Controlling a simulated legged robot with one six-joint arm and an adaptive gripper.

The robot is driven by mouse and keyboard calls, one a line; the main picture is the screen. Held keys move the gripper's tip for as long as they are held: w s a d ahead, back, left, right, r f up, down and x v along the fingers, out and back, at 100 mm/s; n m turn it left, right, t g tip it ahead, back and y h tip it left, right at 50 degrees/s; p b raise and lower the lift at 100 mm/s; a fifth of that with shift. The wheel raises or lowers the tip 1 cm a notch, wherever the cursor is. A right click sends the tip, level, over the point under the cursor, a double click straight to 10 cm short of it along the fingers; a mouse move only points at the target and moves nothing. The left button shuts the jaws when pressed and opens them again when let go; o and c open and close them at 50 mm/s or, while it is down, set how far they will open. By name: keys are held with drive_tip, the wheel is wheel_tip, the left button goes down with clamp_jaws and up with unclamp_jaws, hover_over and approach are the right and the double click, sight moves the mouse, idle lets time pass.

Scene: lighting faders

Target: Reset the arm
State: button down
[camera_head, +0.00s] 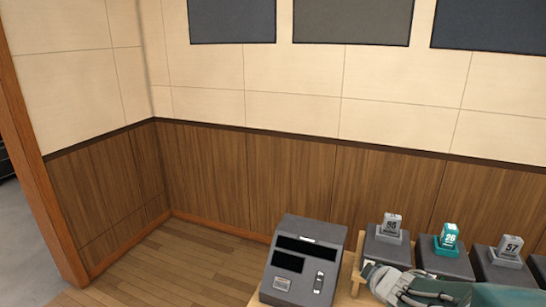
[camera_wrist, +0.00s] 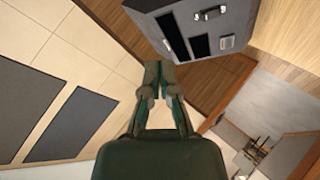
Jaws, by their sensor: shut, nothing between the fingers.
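My gripper (camera_wrist: 153,72) shows in the wrist view with its two fingers together and nothing between them. In the head view my gripper (camera_head: 375,275) and arm come in from the lower right, in front of the fader units. The grey fader units stand in a row, with a grey fader marked 58 or similar (camera_head: 391,224), a teal fader marked 26 (camera_head: 448,236) and a grey fader marked 57 (camera_head: 511,247). My arm hides the lower front of some units.
A grey console box (camera_head: 305,262) with dark slots stands left of the faders; it also shows in the wrist view (camera_wrist: 205,28). A wooden stand (camera_head: 356,268) bears the units. Wood-panelled walls (camera_head: 290,185) close off the back. Open floor (camera_head: 170,262) lies at the left.

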drive_tip(key=s+r+m+g+h, duration=0.2)
drive_tip(key=s+r+m+h, duration=0.2)
drive_tip(key=s+r+m, duration=0.4)
drive_tip(key=s+a+m+g+y, duration=0.1)
drive_tip(key=s+a, duration=0.2)
drive_tip(key=s, duration=0.3)
drive_tip(key=s+a+f+m+g+y, duration=0.1)
drive_tip(key=s+a+m+g+y, duration=0.1)
drive_tip(key=s+a, duration=0.2)
drive_tip(key=s, duration=0.3)
drive_tip(key=shift+s+a+f+g+y, duration=0.15)
drive_tip(key=shift+s+f+g+y, duration=0.1)
drive_tip(key=shift+g+y, duration=0.05)
